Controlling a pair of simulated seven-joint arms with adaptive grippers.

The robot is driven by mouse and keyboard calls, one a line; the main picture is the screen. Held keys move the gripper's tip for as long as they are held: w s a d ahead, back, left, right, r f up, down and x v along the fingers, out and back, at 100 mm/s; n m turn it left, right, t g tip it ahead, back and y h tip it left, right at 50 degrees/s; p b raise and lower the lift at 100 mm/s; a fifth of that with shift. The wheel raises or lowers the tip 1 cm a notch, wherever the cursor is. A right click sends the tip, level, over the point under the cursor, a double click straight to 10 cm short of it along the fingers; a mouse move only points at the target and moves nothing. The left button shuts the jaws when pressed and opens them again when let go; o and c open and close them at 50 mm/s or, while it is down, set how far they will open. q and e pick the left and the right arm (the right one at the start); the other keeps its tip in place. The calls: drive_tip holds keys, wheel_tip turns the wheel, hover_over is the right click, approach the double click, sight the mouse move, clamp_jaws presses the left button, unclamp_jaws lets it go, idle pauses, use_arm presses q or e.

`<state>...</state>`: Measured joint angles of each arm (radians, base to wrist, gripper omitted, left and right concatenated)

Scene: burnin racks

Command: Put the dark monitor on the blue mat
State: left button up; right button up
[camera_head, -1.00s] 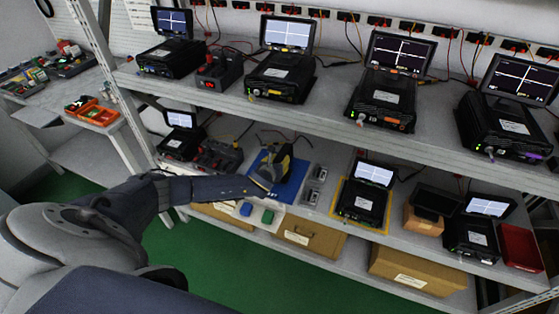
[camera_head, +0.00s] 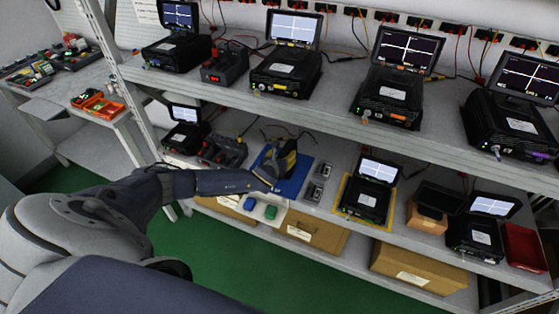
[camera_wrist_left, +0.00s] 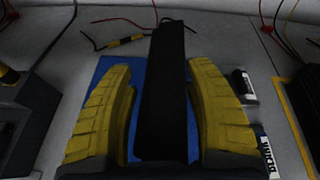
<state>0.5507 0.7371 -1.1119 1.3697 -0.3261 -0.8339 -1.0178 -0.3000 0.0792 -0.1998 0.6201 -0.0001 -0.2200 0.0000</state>
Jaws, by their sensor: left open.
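The blue mat (camera_head: 297,186) lies on the lower shelf; it also shows in the left wrist view (camera_wrist_left: 138,95). My left gripper (camera_head: 287,152) is over the mat, with its yellow fingers apart. In the left wrist view a black slab (camera_wrist_left: 165,92), which looks like the dark monitor seen narrow side on, stands between the fingers. Gaps show on both sides of it, so the fingers are around it without gripping. Its screen face and lower end are hidden, and I cannot tell whether it rests on the mat. My right gripper is out of view.
Grey connectors (camera_head: 318,183) lie right of the mat. A device with a lit screen (camera_head: 369,196) sits in a yellow outline further right. A dark flat unit (camera_head: 436,198) rests on a small box. A red tray (camera_head: 525,247) is at far right. The upper shelf overhangs.

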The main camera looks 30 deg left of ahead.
use_arm(q)
drive_tip(key=v, duration=1.2)
drive_tip(key=s+d+f+n+g+h, duration=0.1)
drive_tip(key=s+d+f+n+h, duration=0.15)
drive_tip(key=d+n, duration=0.55)
drive_tip(key=s+d+f+n+h, duration=0.2)
drive_tip(key=d+n+h, duration=0.15)
drive_tip(key=d, duration=0.85)
drive_tip(key=s+a+f+n+g+y, duration=0.1)
drive_tip(key=s+a+f+n+g, duration=0.15)
drive_tip(key=s+f, duration=0.55)
drive_tip(key=s+a+f+n+g+y, duration=0.1)
drive_tip(key=s+a+f+n, duration=0.25)
drive_tip(key=f, duration=0.95)
drive_tip(key=s+a+f+n+g+y, duration=0.15)
drive_tip(key=s+f+n, duration=0.3)
drive_tip(key=f, duration=0.55)
drive_tip(key=s+f+n+g, duration=0.2)
drive_tip(key=s+f, duration=0.3)
drive_tip(key=s, duration=0.6)
drive_tip(key=s+f+n+g, duration=0.2)
drive_tip(key=s+f, duration=0.3)
drive_tip(key=s, duration=0.7)
drive_tip(key=s+f+n+g, duration=0.2)
drive_tip(key=s+f, duration=0.3)
drive_tip(key=s, duration=0.7)
drive_tip(key=shift+s+f+n, duration=0.25)
drive_tip(key=shift+n, duration=0.15)
